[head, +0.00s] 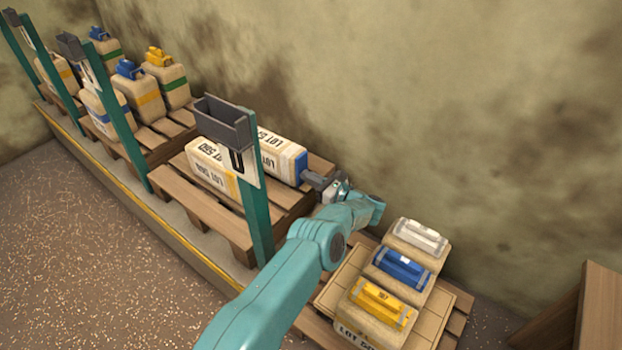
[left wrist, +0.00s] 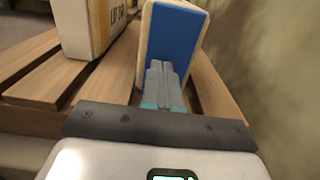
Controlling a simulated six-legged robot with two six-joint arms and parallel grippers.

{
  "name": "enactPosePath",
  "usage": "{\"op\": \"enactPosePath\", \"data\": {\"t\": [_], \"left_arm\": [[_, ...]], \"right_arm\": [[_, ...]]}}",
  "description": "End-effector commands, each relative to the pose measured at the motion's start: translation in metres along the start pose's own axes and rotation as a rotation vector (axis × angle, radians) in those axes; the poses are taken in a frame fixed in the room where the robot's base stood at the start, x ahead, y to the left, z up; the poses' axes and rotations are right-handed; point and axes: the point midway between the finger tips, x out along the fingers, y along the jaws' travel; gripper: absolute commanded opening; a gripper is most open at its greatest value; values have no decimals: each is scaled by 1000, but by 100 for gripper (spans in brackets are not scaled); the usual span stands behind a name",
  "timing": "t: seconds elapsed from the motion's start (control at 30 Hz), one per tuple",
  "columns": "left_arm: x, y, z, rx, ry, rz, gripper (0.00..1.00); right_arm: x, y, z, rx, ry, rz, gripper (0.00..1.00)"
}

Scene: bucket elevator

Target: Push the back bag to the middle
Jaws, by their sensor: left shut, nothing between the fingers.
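The back bag (head: 281,156) is a cream block marked LOT with a blue end. It lies on a wooden pallet (head: 292,198) near the wall. A second cream bag (head: 211,165) with a yellow band lies in front of it, partly hidden by a teal post. My left gripper (head: 310,178) is shut and empty, with its tips at the blue end of the back bag. In the left wrist view the shut fingers (left wrist: 162,75) overlap the lower part of the blue end (left wrist: 173,45). I cannot tell whether they touch. My right gripper is not in view.
Teal posts (head: 256,222) stand along the front edge, one with a grey bin (head: 224,122). Several bags (head: 140,94) stand on the far pallet. Bags with white, blue and yellow handles (head: 383,306) stand on the near pallet. The wall is close behind.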

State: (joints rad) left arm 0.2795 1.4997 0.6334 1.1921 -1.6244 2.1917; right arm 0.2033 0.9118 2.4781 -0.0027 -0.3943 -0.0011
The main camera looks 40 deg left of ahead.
Motion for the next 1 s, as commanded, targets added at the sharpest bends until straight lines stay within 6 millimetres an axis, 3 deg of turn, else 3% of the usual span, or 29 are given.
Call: {"op": "enactPosePath", "data": {"t": [0.43,1.0], "left_arm": [[76,0,-3,-1,0,4,0],[81,1,-1,1,1,3,0]], "right_arm": [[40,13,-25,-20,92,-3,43],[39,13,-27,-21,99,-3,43]]}}
